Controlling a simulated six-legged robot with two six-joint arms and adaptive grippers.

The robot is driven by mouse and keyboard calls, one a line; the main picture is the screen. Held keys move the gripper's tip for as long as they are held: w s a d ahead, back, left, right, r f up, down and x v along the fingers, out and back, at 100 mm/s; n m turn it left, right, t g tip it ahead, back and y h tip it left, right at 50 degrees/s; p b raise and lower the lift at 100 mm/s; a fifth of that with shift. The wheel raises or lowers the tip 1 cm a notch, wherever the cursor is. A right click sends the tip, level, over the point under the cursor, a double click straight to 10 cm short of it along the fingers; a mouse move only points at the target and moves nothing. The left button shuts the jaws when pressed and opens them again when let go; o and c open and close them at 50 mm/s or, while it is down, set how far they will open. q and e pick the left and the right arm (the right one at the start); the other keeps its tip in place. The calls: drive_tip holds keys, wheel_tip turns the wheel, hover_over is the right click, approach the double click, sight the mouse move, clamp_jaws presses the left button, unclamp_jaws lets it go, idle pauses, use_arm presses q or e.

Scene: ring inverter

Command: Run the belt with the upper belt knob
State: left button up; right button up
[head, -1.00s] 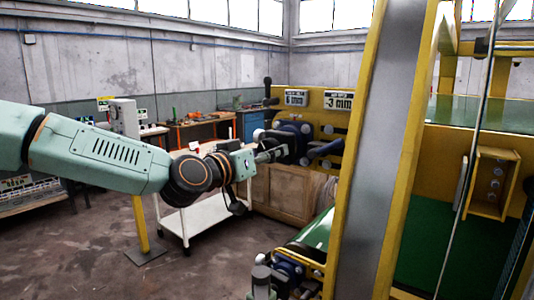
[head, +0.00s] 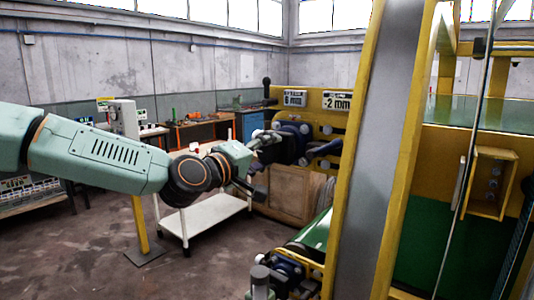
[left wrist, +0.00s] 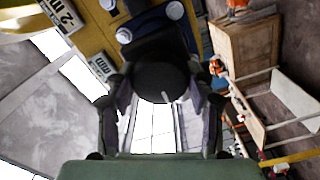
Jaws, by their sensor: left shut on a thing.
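The upper belt knob is a dark round knob (left wrist: 160,76) in the left wrist view, sitting between the two fingers of my left gripper (left wrist: 163,100). In the head view my left gripper (head: 266,141) reaches from the left to the upper blue-and-black roller mount (head: 296,137) on the yellow frame. It is shut on the knob, which it mostly hides there. A display (head: 338,102) above the mount reads -2 mm, and another display (head: 295,98) reads 6 mm. My right gripper is not in view.
A yellow-edged grey post (head: 375,150) stands right of the mount. A lower roller mount (head: 288,268) and green belt (head: 315,232) are below. A white cart (head: 205,218) and wooden crate (head: 287,192) stand beneath and behind my arm.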

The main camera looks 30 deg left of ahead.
use_arm(q)
drive_tip(key=n, duration=0.4)
drive_tip(key=shift+a+n, duration=0.1)
drive_tip(key=shift+n, duration=0.3)
drive_tip(key=n, duration=0.3)
drive_tip(key=shift+n, duration=0.4)
drive_tip(key=n, duration=0.7)
drive_tip(key=shift+f, duration=0.15)
drive_tip(key=n, duration=0.6)
drive_tip(key=shift+f, duration=0.15)
drive_tip(key=n, duration=0.6)
drive_tip(key=shift+d+f, duration=0.1)
drive_tip(key=shift+d, duration=0.1)
drive_tip(key=shift+n, duration=0.3)
